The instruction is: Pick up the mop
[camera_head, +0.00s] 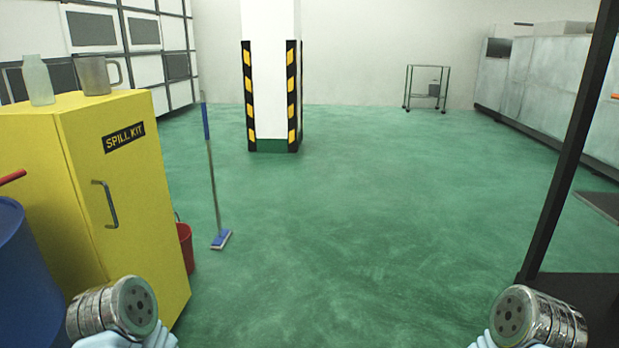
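The mop (212,182) stands nearly upright just right of the yellow cabinet. Its handle is grey with a blue grip at the top, and its blue flat head (221,240) rests on the green floor. My two arms show at the bottom left and bottom right edges, both well short of the mop. Only round metallic arm parts show there; no fingers of either gripper can be seen.
A yellow spill kit cabinet (120,190) stands at the left, with a bottle (38,80) and a jug (95,75) on top. A red bucket (185,246) is beside it. A blue drum (25,280) is at lower left. A striped pillar (271,100) stands behind. The middle floor is clear.

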